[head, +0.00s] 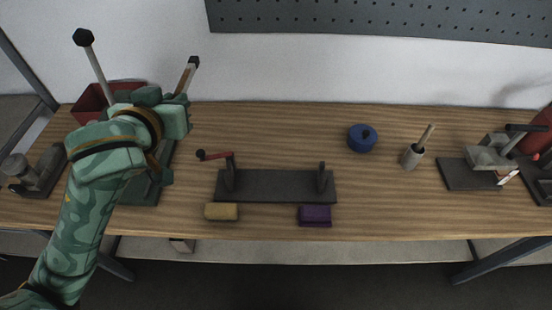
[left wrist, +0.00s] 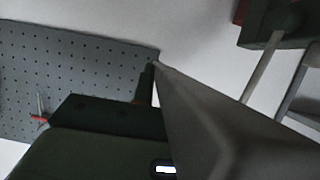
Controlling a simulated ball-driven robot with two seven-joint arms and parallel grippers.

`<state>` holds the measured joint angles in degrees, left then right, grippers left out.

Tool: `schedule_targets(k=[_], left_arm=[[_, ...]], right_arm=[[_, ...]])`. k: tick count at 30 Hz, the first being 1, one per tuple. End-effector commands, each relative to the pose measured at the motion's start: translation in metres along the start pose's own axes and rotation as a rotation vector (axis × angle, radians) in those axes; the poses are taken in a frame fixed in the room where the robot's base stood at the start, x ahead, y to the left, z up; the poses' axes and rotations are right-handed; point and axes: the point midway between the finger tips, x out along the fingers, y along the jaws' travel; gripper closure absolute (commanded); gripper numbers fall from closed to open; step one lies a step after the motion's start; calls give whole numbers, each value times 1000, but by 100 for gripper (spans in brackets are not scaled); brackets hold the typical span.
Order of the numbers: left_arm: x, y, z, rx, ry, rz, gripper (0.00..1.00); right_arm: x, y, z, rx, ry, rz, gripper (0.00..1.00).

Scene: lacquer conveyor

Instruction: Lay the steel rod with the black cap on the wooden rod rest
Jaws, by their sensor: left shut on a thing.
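A thin steel rod (head: 96,63) with a black cap (head: 83,37) rises at the upper left of the head view, tilted, cap uppermost. A second, brownish rod (head: 187,76) with a smaller dark cap shows just right of the gripper. My right gripper is not in view.
A purple block (head: 314,216) lies right of the tan one. A red bin (head: 90,103) is behind my arm.

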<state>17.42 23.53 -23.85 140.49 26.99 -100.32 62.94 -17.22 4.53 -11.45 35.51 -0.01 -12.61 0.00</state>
Motion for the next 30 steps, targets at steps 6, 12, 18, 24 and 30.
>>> schedule_targets(k=[6,12,18,24,30], left_arm=[[-6,85,-86,86,11,194,100],[-16,177,-110,211,5,471,100],[-20,230,-86,318,3,738,100],[-18,255,-38,418,3,973,100],[-16,257,24,476,-9,1158,100]], right_arm=[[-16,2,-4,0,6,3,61],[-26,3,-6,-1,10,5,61],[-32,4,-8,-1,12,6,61],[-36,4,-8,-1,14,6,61],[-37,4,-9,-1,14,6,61]])
